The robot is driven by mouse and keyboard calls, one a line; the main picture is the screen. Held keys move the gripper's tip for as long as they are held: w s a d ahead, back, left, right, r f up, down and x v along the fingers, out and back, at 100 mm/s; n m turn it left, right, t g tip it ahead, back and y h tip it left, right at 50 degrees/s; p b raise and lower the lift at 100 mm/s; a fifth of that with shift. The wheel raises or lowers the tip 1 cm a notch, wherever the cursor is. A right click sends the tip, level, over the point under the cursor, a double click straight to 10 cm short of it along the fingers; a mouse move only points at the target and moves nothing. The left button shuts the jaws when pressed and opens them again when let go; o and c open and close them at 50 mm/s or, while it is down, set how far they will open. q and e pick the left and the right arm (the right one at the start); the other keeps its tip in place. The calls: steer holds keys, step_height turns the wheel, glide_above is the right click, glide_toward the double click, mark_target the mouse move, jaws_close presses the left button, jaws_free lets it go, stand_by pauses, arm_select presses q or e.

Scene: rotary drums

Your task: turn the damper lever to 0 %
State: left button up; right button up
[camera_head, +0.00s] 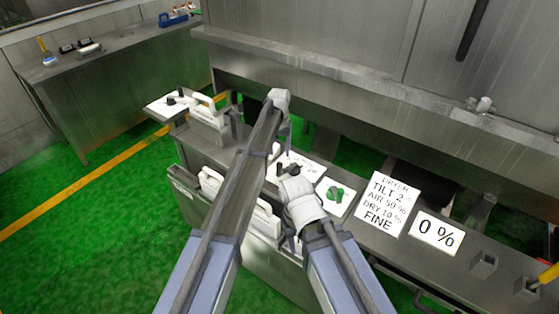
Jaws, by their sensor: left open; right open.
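A white plate (313,170) lies on the grey ledge in the middle, partly covered by my arms. Small dark parts show on it at my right gripper's tip; I cannot tell whether they are the damper lever or my fingers. My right gripper (289,173) is open over this plate, and contact is unclear. My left gripper (281,97) is open, higher and farther back, near the metal wall; its fingers are hard to make out.
A green knob (336,193) sits on a white plate right of my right gripper. A card (388,204) lists tilt, air 50 % and dry 10 %. Another plate with black knobs (172,101) is at left. A side bench (110,65) holds tools. Green floor is clear at left.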

mark_target(280, 163)
arm_select(q)
steer(key=shift+s, duration=0.1)
step_height(280, 163, down, 2)
steer(key=shift+b, duration=0.95)
step_height(280, 163, down, 6)
steer(key=b, duration=0.6)
steer(key=shift+r, duration=0.1)
jaws_close()
